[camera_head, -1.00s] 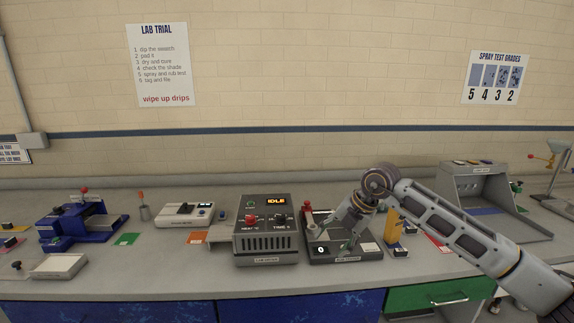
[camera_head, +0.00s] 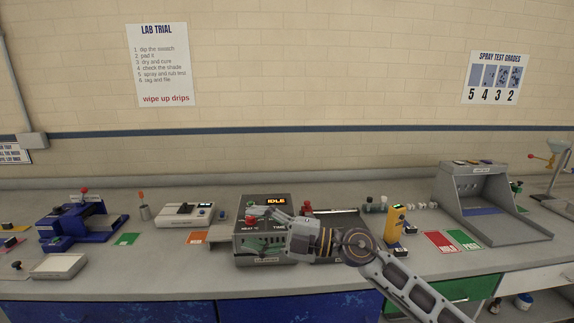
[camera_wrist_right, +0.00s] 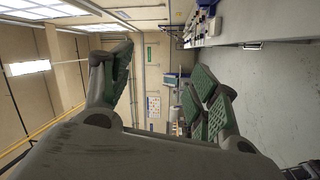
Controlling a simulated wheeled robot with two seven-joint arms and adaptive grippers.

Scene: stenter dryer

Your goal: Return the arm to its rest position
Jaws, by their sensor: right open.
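My right arm reaches in from the lower right in the head view. Its gripper (camera_head: 262,229) is in front of the grey dryer box (camera_head: 285,204), whose display reads IDLE, and covers part of its front. The right wrist view shows the two green-padded fingers (camera_wrist_right: 160,88) spread apart with nothing between them. That view looks sideways along the room, with the bench at the upper right. I cannot tell from the head view whether the gripper touches the box. My left gripper is not in view.
The dark-based device (camera_head: 345,217) right of the box is partly hidden by my arm. A yellow handheld meter (camera_head: 394,225), red and green cards (camera_head: 440,243) and a grey spray booth (camera_head: 488,200) stand to the right. A white instrument (camera_head: 187,214) and blue padder (camera_head: 80,222) stand left.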

